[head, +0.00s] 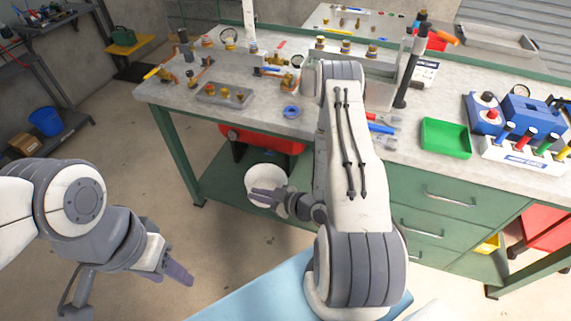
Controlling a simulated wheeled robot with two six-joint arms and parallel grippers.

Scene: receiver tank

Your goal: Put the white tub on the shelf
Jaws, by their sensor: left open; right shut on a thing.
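The white tub (266,180) is round and shows in the middle of the head view, in front of the workbench's lower green shelf (222,186). My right gripper (264,196) is shut on the tub at its near side. My arm and gripper hide part of the tub's near side. I cannot tell whether the tub touches the shelf or hangs above it. My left gripper (181,274) is open and empty over the bare floor at the lower left, apart from the tub.
A red tank (262,140) sits under the bench top, behind the tub. The bench top (275,113) holds fittings, a green tray (446,138) and tools. Drawers (440,195) stand to the right. A side shelf with a blue bucket (46,121) is at far left.

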